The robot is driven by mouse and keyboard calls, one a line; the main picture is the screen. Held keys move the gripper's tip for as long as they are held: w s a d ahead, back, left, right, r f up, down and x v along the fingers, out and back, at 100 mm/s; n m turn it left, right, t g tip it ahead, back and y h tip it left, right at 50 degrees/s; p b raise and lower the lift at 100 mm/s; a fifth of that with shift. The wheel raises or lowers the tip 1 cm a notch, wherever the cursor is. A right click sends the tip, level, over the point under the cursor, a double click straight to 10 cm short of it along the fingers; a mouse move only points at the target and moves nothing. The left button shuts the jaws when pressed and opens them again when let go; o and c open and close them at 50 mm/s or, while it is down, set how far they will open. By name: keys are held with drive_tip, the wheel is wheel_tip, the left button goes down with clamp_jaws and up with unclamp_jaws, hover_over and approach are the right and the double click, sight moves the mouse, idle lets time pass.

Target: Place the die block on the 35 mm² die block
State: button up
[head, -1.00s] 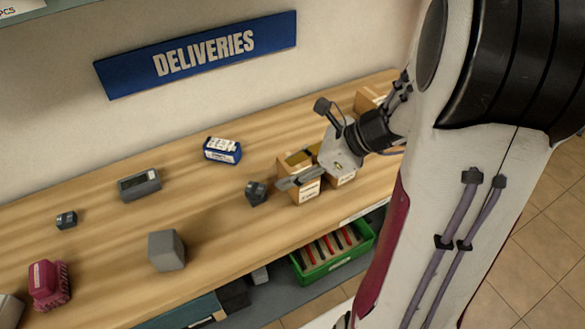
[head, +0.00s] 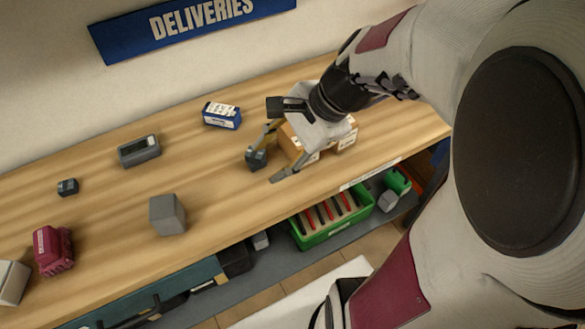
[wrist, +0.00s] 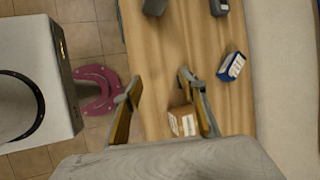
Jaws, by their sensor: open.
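A small dark die block (head: 257,158) sits on the wooden bench, close to the cardboard boxes. A second small dark die block (head: 68,187) sits on the bench at the far left. No size marking is readable on either, so I cannot tell which is the 35 mm² one. My gripper (head: 268,163) is open and empty, its fingers spread at the nearer block; one finger overlaps that block in the head view, and contact is unclear. In the wrist view my gripper (wrist: 160,80) shows bare bench between its fingertips; I cannot make out a die block there.
Cardboard boxes (head: 312,155) stand under my gripper. A blue-and-white box (head: 222,115), a grey meter (head: 139,150), a grey block (head: 167,214) and a maroon item (head: 52,250) lie on the bench. A green crate (head: 335,229) sits below. The bench's left middle has free room.

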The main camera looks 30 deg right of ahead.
drive_tip(key=s+r+n+h, duration=0.2)
drive_tip(key=s+n, duration=0.3)
drive_tip(key=n, duration=0.3)
drive_tip(key=s+a+r+n+t+h, duration=0.1)
drive_tip(key=s+r+n+h, duration=0.2)
drive_tip(key=n, duration=0.5)
drive_tip(key=shift+s+r+n+t, duration=0.3)
drive_tip(key=shift+s+r+n, duration=0.1)
drive_tip(key=shift+s+r, duration=0.55)
